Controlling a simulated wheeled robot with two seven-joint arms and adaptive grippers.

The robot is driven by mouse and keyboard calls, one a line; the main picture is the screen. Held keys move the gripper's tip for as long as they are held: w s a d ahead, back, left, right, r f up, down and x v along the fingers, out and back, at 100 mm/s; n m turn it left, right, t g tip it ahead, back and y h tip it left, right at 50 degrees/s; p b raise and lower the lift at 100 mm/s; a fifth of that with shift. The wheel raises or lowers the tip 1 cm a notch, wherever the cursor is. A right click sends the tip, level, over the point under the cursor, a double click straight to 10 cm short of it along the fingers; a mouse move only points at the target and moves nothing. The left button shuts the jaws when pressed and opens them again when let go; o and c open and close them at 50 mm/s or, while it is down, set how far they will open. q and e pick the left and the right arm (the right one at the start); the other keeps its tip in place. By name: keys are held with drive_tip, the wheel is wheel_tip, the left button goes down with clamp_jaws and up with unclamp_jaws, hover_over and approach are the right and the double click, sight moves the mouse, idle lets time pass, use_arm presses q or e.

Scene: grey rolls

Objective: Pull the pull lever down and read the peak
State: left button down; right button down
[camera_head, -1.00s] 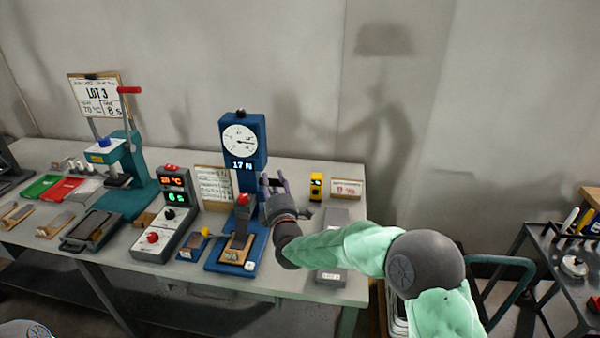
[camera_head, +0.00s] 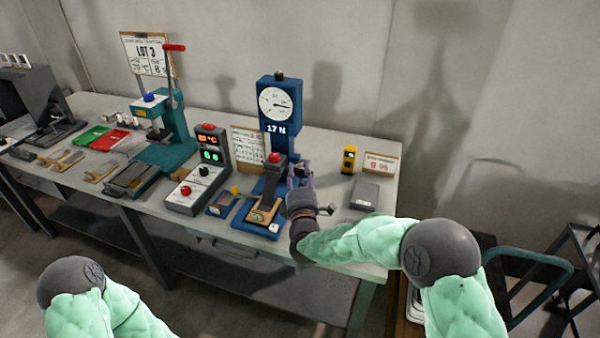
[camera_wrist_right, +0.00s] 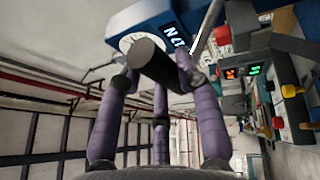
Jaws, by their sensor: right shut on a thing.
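The blue pull tester (camera_head: 281,148) stands on the bench, with a round white dial (camera_head: 278,103) and a display reading 17 N. A red knob (camera_head: 274,158) sits on its lower clamp. My right gripper (camera_head: 300,174) is at the tester's right side, purple fingers partly hidden by the wrist. In the right wrist view its fingers (camera_wrist_right: 158,75) are shut around a dark cylindrical grip (camera_wrist_right: 157,63), which looks like the pull lever's handle. Part of the dial (camera_wrist_right: 128,42) shows behind it. My left arm shows at the lower left; its gripper is out of view.
Left of the tester are a grey control box (camera_head: 200,180) with lit displays and a teal press (camera_head: 165,140) with a red-handled lever. A yellow device (camera_head: 349,158), a small card (camera_head: 381,163) and a grey block (camera_head: 364,195) lie to the right.

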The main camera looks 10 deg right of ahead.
drive_tip(key=shift+s+f, duration=0.1)
drive_tip(key=shift+f, duration=0.6)
drive_tip(key=c, duration=0.9)
unclamp_jaws()
drive_tip(key=shift+o, duration=0.3)
drive_tip(key=shift+d, duration=0.1)
drive_tip(key=shift+a, duration=0.2)
drive_tip(key=r+v, duration=0.1)
drive_tip(key=v, duration=1)
drive_tip(key=shift+s+d, duration=0.2)
drive_tip(key=shift+s, duration=0.2)
drive_tip(key=shift+f, duration=0.1)
